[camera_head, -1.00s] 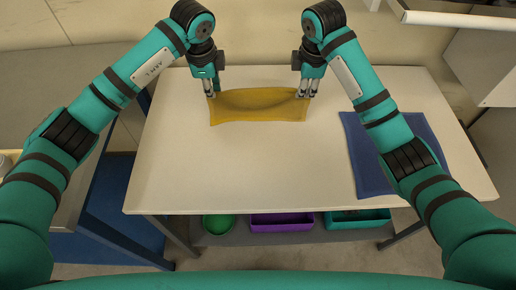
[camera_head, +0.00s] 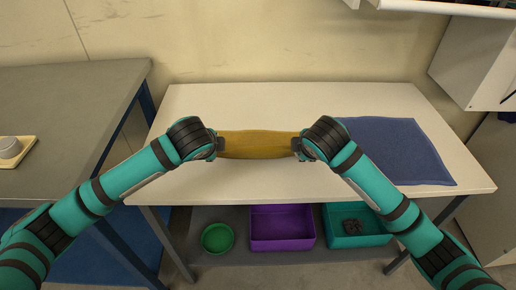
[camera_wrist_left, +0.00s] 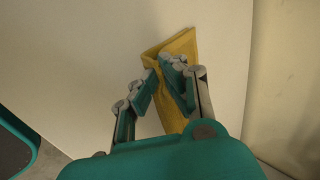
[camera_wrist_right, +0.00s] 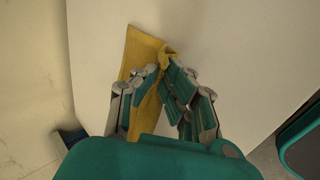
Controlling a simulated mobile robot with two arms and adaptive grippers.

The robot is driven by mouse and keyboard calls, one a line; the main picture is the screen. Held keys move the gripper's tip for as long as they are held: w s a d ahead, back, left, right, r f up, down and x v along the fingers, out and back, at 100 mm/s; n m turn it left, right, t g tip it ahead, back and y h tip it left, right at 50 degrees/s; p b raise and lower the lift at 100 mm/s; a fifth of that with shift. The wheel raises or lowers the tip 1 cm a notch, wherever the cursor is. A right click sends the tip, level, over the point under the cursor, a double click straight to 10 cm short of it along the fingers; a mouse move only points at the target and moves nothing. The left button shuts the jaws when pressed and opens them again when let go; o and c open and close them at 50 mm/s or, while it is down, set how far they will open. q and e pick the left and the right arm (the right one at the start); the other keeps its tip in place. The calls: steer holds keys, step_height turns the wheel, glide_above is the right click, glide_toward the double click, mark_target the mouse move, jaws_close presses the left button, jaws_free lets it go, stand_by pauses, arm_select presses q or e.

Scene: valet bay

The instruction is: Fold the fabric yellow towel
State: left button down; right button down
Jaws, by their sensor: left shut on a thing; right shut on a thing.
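The yellow towel (camera_head: 258,144) is a narrow band between my two grippers, over the white table (camera_head: 240,186). My left gripper (camera_head: 219,146) is at its left end and my right gripper (camera_head: 298,147) at its right end. In the left wrist view the left fingers (camera_wrist_left: 160,78) are shut on a pinched edge of the towel (camera_wrist_left: 182,45). In the right wrist view the right fingers (camera_wrist_right: 160,78) are shut on another edge of the towel (camera_wrist_right: 140,48). The wrists hide the fingertips in the head view. I cannot tell how much of the towel touches the table.
A blue cloth (camera_head: 398,150) lies flat on the right of the table. On the shelf below are a green bowl (camera_head: 217,238), a purple bin (camera_head: 282,228) and a teal bin (camera_head: 356,226) with a dark item. A grey bench (camera_head: 60,110) stands left. The table front is clear.

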arm_select(q)
steer(key=shift+w+f, duration=0.1)
steer(key=shift+f, duration=0.05)
arm_select(e)
steer(key=shift+w+f, duration=0.1)
steer(key=shift+f, duration=0.05)
arm_select(q)
steer(key=c, duration=1.2)
jaws_free()
arm_select(e)
steer(key=c, duration=1.2)
jaws_free()
arm_select(q)
steer(key=shift+r, duration=0.3)
arm_select(e)
steer(key=shift+r, duration=0.3)
arm_select(q)
steer(key=v, duration=1)
steer(key=shift+w+r, duration=0.15)
steer(key=shift+r, duration=0.3)
arm_select(e)
steer(key=v, duration=1)
steer(key=shift+w+r, duration=0.15)
steer(key=shift+r, duration=0.25)
